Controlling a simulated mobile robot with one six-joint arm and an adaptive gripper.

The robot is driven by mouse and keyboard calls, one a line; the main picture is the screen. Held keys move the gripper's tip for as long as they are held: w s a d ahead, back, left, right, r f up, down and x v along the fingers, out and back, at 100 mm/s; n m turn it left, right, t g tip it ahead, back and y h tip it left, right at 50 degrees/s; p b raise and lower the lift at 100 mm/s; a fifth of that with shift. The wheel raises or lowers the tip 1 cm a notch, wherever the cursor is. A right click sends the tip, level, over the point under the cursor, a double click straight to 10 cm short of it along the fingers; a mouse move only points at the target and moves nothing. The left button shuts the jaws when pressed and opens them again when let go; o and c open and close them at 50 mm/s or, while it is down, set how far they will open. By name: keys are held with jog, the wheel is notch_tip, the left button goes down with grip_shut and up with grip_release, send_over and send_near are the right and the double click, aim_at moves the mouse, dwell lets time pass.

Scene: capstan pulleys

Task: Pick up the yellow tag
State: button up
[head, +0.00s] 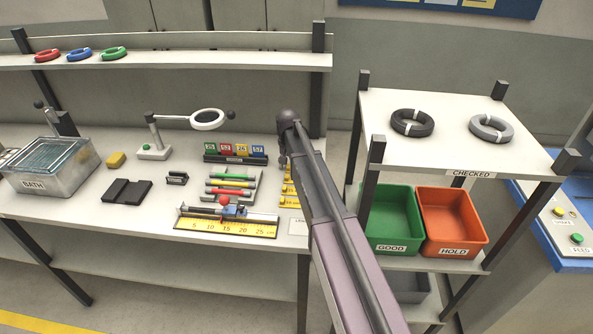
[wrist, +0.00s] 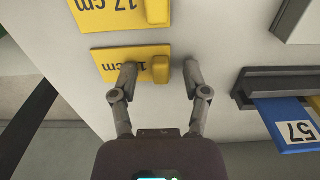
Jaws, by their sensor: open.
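A yellow tag (head: 241,150) numbered 26 stands in a dark rack (head: 234,160) between a red tag and a blue tag (head: 258,151). My gripper (wrist: 160,73) is open and empty. Its fingertips are over a yellow plate marked in cm (wrist: 112,66), on either side of its raised yellow block (wrist: 161,69); I cannot tell whether they touch it. In the head view my arm partly hides the plates (head: 287,190).
Another yellow plate marked 17 cm (wrist: 108,14) lies beyond. Left of my arm are a ruler fixture (head: 225,228), coloured rods (head: 230,184) and a magnifier (head: 207,119). Green (head: 393,212) and orange (head: 453,215) bins stand right. The table edge is close to my gripper.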

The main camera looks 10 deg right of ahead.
aim_at(289, 165)
grip_shut()
dwell(0.3)
jog(key=shift+r, duration=0.2)
notch_tip(289, 165, up, 3)
jog(key=p, duration=0.3)
jog(key=s+d, duration=0.1)
jog(key=s, duration=0.4)
jog(key=s+d+r+p, duration=0.1)
jog(key=s+d, duration=0.1)
jog(key=s, duration=0.3)
jog(key=s+d+p, duration=0.1)
jog(key=s+d, duration=0.1)
jog(key=s, duration=0.3)
jog(key=shift+s+d+r, duration=0.1)
jog(key=shift+d+r, duration=0.05)
jog(key=shift+r, duration=0.15)
